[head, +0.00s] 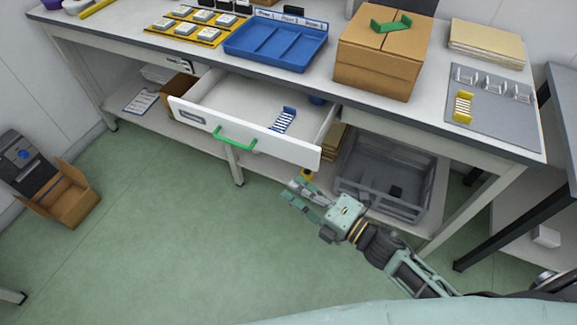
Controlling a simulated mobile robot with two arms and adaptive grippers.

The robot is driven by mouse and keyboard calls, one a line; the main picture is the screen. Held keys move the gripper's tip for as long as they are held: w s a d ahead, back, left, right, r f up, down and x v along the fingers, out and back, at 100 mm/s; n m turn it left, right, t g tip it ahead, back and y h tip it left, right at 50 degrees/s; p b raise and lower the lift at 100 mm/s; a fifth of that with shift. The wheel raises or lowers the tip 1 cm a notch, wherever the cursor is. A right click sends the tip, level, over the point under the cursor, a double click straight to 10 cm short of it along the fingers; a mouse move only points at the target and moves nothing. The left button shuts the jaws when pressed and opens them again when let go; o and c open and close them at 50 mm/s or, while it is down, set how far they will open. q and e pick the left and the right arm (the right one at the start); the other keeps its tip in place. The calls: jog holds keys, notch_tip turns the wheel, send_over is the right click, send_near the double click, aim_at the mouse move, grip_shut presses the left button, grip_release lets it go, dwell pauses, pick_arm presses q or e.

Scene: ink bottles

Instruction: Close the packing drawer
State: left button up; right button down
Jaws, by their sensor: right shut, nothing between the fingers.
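The packing drawer (245,137) is pulled out from under the workbench (330,92). Its white front faces the room and has a green bar handle (234,140) and a small label. Inside it lie a blue rack with white slats (284,119) and a blue round item (318,99) near the back right. My right gripper (292,193) is shut and empty. It shows below and to the right of the drawer front, apart from the handle. My left gripper is not in view.
On the bench stand a blue tray (275,43), a cardboard box (380,55) and a grey mat (492,112). A grey crate (385,178) sits on the lower shelf behind my right arm. An open carton (72,199) stands at left. The green floor before the drawer is clear.

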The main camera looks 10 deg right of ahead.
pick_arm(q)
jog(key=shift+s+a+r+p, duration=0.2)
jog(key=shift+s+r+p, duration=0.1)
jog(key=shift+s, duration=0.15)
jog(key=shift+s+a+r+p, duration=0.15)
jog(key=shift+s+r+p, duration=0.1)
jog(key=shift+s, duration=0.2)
pick_arm(e)
jog(key=w+a, duration=0.1)
jog(key=w, duration=0.6)
jog(key=shift+w, duration=0.15)
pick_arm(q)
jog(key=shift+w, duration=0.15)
